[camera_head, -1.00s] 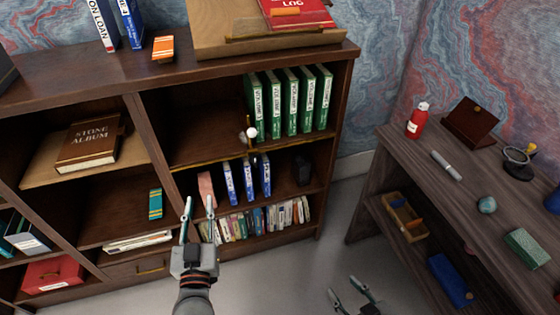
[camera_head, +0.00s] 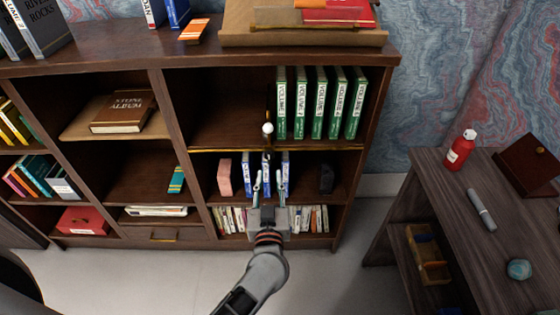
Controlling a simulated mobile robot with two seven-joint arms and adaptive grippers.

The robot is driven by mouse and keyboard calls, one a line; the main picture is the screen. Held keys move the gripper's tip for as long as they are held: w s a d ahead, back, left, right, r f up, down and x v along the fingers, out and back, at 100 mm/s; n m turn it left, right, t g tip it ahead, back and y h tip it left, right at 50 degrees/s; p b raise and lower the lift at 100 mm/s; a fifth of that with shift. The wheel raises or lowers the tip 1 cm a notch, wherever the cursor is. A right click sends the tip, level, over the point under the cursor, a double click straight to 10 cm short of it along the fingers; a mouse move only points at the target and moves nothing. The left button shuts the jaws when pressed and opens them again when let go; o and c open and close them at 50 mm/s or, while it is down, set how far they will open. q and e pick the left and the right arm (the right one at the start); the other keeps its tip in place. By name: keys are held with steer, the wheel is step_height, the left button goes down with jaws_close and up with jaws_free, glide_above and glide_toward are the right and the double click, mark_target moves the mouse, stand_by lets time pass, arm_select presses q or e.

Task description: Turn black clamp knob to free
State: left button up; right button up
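A small white ball (camera_head: 268,129) on a thin dark stem stands at the front edge of the middle shelf. A small dark part (camera_head: 266,157) shows just below that edge, under the ball. It may be the black clamp knob, but it is too small to tell, and so is its turn position. My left gripper (camera_head: 269,180) is open, fingers pointing at the shelves, just below this dark part in the picture. Nothing shows held between its fingers, and I see no contact. The fingers partly cover the blue-and-white books (camera_head: 267,165) behind. My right gripper is out of view.
Green volumes (camera_head: 318,105) stand right of the ball. A pink block (camera_head: 224,177) and a black block (camera_head: 326,178) flank the blue books below. The wooden shelf edge (camera_head: 225,149) runs above my gripper. A side desk (camera_head: 430,185) stands right; floor between is clear.

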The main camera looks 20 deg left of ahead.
mark_target(269, 157)
arm_select(q)
steer(key=b+x, duration=0.1)
steer(key=x, duration=0.6)
steer(key=shift+w+a, duration=0.2)
steer(key=shift+w, duration=0.05)
steer(key=shift+c, duration=0.4)
jaws_close()
